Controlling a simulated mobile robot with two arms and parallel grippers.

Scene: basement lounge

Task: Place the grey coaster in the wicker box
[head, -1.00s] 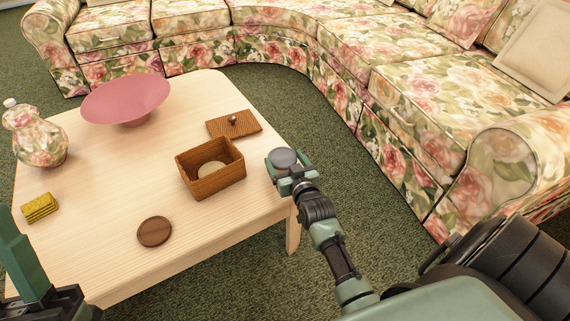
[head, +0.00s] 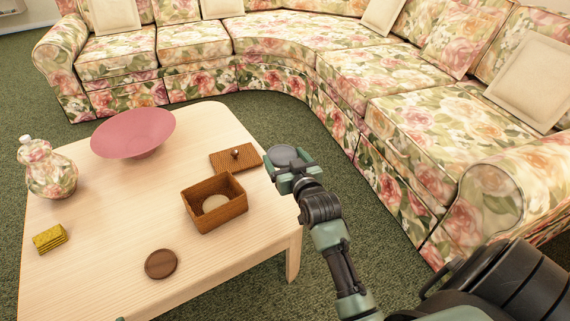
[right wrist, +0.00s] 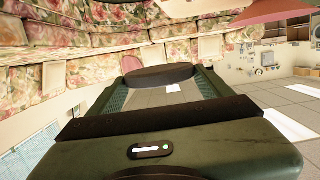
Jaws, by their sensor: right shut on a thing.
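The grey coaster (head: 284,155), a dark round disc, is held in my right gripper (head: 290,168), which is shut on it. The gripper holds it near the table's right edge, to the right of the wicker box. In the right wrist view the coaster (right wrist: 158,76) shows as a dark disc between the fingers. The wicker box (head: 222,219) is brown, square and open at the top, on the table. A pale round thing (head: 215,203) lies inside it. Only a small greenish tip, seemingly of my left gripper (head: 120,319), shows at the bottom edge; its jaws are hidden.
A brown coaster (head: 161,264), yellow stack (head: 50,238), pink bowl (head: 133,134) and floral jar (head: 48,170) also stand there. A floral sofa (head: 370,150) curves behind.

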